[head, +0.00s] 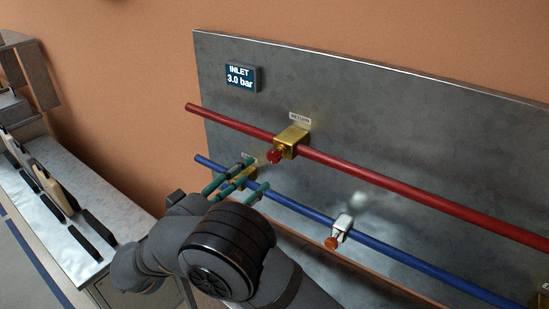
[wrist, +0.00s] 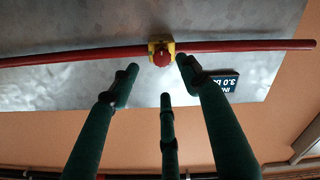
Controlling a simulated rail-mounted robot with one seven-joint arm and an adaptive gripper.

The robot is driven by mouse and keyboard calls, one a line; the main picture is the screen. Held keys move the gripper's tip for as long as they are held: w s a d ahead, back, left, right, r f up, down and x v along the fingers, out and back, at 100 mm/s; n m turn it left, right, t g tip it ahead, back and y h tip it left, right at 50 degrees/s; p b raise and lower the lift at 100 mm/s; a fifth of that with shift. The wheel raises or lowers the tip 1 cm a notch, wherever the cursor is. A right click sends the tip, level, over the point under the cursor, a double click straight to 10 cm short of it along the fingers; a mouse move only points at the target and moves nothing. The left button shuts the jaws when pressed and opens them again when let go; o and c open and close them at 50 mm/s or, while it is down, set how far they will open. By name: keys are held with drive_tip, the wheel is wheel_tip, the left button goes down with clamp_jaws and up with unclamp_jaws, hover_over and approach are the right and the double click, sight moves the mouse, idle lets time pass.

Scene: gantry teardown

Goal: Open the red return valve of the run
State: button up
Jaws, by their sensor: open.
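The return valve is a brass block (head: 292,139) with a red knob (head: 274,156), on the red pipe (head: 400,192) under a RETURN label. In the wrist view the red knob (wrist: 162,60) faces me with the brass body (wrist: 162,41) behind it. My gripper (head: 247,176) has dark green fingers spread open and empty. In the wrist view the fingertips (wrist: 158,74) lie around and just below the knob; whether any finger touches it I cannot tell. In the head view the fingers partly hide a brass fitting (head: 248,180) on the blue pipe (head: 300,205).
A metal panel (head: 420,125) carries both pipes and an INLET 3.0 bar display (head: 241,78). A pale fitting (head: 343,225) with an orange knob (head: 331,243) sits on the blue pipe to the right. A bench (head: 100,220) with tools stands at left.

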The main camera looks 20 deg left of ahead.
sight(273, 160)
drive_tip(key=p+x, duration=0.4)
drive_tip(key=x, duration=0.5)
drive_tip(key=shift+a+r, duration=0.1)
drive_tip(key=shift+w+d, duration=0.2)
drive_tip(key=shift+w, duration=0.4)
drive_tip(key=shift+c, duration=1)
drive_tip(key=shift+s+f, duration=0.1)
drive_tip(key=shift+f, duration=0.15)
drive_tip(key=c, duration=0.9)
